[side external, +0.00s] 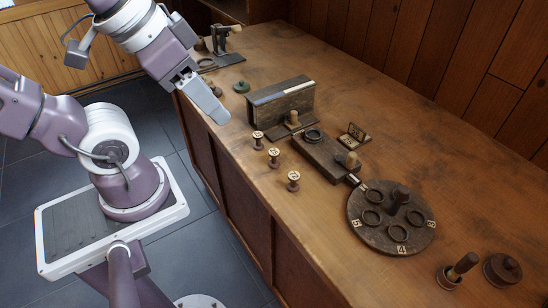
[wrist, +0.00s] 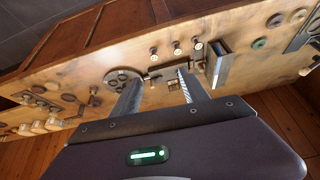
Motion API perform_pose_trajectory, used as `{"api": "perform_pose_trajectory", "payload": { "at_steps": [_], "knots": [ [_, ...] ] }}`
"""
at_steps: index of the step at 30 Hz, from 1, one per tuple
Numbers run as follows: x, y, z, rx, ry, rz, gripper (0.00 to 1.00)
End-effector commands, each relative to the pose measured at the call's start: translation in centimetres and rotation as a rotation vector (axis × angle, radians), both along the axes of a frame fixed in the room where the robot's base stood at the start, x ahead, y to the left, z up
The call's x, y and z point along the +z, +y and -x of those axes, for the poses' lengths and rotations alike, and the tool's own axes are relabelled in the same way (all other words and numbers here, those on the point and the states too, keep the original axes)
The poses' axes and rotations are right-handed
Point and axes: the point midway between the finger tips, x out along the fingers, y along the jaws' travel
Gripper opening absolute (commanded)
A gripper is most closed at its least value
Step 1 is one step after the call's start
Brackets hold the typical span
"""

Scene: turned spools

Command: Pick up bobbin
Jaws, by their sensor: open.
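Three small dark wooden bobbins with pale marked tops stand upright in a row near the bench's front edge: one (side external: 257,138), a second (side external: 273,157) and a third (side external: 293,181). Their markings are too small to read surely. The same row shows in the wrist view, with bobbins at its left (wrist: 153,50), middle (wrist: 177,47) and right (wrist: 198,46). My gripper (side external: 216,112) hangs in the air left of the row, above the bench's front edge. In the wrist view my gripper (wrist: 157,83) has its two fingers apart with nothing held between them.
A round numbered plate (side external: 397,246) with rings and a post lies on the wooden bench (side external: 460,160). A long dark block (side external: 318,153) with a ring and a taller box (side external: 280,103) stand behind the bobbins. A dark lidded pot (side external: 502,269) stands at right.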

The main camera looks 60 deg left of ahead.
Motion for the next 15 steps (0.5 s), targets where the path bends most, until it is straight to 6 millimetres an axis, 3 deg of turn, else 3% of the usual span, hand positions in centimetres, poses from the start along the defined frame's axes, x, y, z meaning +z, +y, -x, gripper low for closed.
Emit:
{"api": "perform_pose_trajectory", "payload": {
  "at_steps": [5, 9, 12, 15],
  "knots": [
    [-3.1, 1.6, -6.9, -0.376, 0.181, -0.2, 0.52],
    [-9.1, 3.3, -12.6, -0.807, 0.324, -0.307, 0.52],
    [-13.9, 4.3, -15.0, -1.073, 0.379, -0.328, 0.52],
    [-17.4, 4.8, -16.1, -1.252, 0.399, -0.325, 0.52]
  ]
}}
